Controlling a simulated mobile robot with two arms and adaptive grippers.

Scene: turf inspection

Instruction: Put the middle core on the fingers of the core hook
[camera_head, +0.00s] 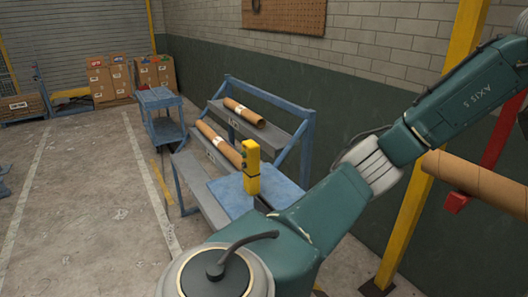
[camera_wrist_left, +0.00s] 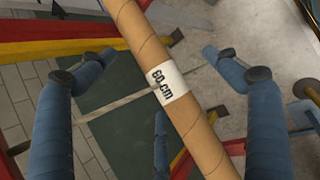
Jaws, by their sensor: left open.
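In the left wrist view, my left gripper (camera_wrist_left: 157,54) is open, its blue fingers spread to either side of a brown cardboard core (camera_wrist_left: 128,22) with a white "60 cm" label. The fingers look clear of it. In the head view, two labelled cores lie on the blue rack: an upper one (camera_head: 244,113) and a lower one (camera_head: 218,143). A third core (camera_head: 478,184) is at the right edge, beside a red bar (camera_head: 494,150); I cannot tell whether that bar is the core hook. My right gripper is out of view.
The blue rack (camera_head: 308,140) stands by the wall. A yellow upright piece (camera_head: 251,168) stands at the rack's front. A yellow post (camera_head: 420,165) rises at right, close to my green arm.

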